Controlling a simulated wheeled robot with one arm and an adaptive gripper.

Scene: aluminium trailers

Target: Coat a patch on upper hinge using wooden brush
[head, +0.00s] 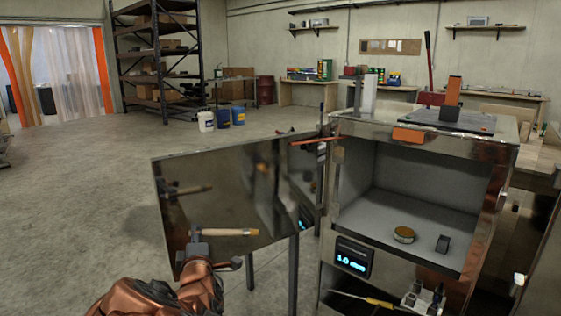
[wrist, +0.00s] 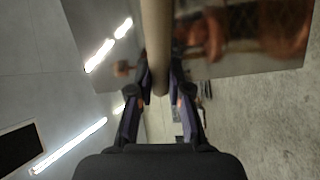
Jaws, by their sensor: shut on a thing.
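My gripper (head: 205,247) is at the lower left of the head view, in front of the open shiny door. It is shut on the wooden brush (head: 236,232), whose pale handle lies roughly level and points right. In the wrist view, the brush handle (wrist: 157,45) runs between the fingers of my gripper (wrist: 161,88). The bristles cannot be made out. The upper hinge (head: 323,147) seems to be the dark fitting where the door's top right corner meets the cabinet. The brush is apart from it, lower and to the left.
The mirror-like door (head: 220,200) stands open and reflects my arm and brush. A lit display (head: 352,259) is below. Open floor lies left; buckets (head: 222,118) stand behind.

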